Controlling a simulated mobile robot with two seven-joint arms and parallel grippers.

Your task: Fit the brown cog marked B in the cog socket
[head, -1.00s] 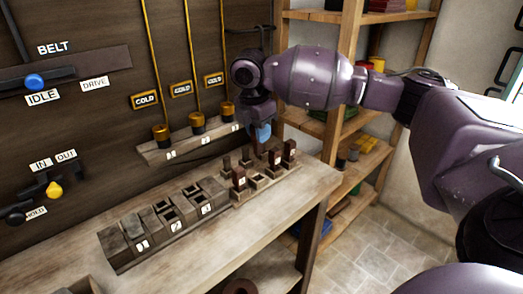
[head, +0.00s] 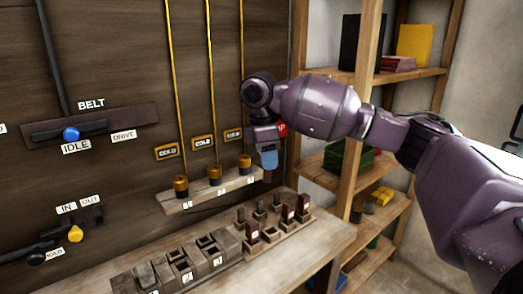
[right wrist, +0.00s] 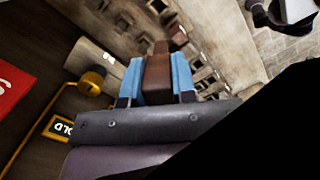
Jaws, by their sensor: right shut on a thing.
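My right gripper (head: 268,160) is shut on a brown cog (right wrist: 158,72), a block-like piece between its blue fingers, above the bench. Only the cog's lower end (head: 269,176) shows below the fingers in the head view; no letter on it can be read. Several other brown and dark cogs stand in a wooden rack (head: 262,252) below the gripper. Left of the rack is a row of grey blocks (head: 160,279), some with square openings and white labels. I cannot tell which opening is the cog socket. My left gripper is not in view.
A small wall ledge (head: 205,194) with brass weights on rods is close to the left of my right gripper. Wooden shelves (head: 355,76) stand to the right. A red sign (right wrist: 14,90) is near the wrist. The bench front (head: 290,265) is bare.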

